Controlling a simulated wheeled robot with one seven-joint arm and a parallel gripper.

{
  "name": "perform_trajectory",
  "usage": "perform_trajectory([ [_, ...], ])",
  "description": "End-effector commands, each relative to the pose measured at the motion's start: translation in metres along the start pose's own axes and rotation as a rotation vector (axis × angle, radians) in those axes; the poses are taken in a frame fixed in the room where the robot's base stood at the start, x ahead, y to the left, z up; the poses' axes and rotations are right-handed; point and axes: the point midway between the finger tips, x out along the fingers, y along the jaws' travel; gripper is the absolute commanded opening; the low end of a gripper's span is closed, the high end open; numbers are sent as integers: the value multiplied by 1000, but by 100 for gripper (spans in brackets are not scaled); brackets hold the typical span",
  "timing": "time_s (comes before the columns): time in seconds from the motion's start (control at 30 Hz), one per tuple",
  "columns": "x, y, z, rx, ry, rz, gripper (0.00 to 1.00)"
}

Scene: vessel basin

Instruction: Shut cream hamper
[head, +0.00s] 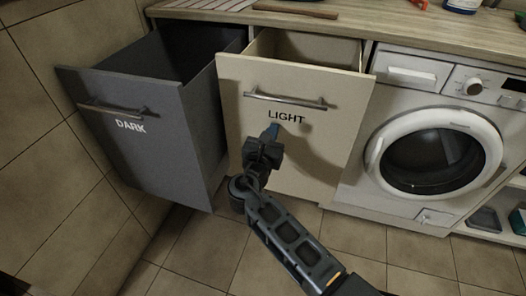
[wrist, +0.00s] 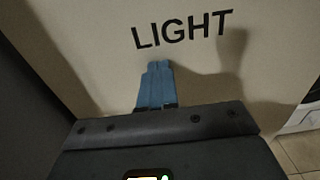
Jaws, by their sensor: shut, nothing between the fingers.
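The cream hamper (head: 330,130) is a pull-out drawer marked LIGHT, under the wooden counter. It stands part-way out, with its open top and inner walls showing behind the front panel. A metal bar handle (head: 286,100) runs across the panel above the lettering. My gripper (head: 272,131) is shut and empty, in front of the panel just below the word LIGHT. In the wrist view its blue fingertips (wrist: 157,68) are together close to the cream panel (wrist: 85,50), under the lettering. I cannot tell whether they touch it.
A grey hamper (head: 165,150) marked DARK stands pulled out on the left, close beside the cream one. A white washing machine (head: 400,115) is on the right. The wooden counter (head: 420,35) runs above. Tiled floor (head: 350,235) in front is clear.

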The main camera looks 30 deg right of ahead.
Motion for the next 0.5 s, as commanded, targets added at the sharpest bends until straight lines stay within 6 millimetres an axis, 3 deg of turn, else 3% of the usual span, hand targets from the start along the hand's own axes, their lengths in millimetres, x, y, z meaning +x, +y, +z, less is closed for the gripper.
perform_trajectory([
  [0.1, 37, -1, -1, 2, -2, -5, 0],
  [0.5, 146, -1, -4, 2, -3, -3, 0],
])
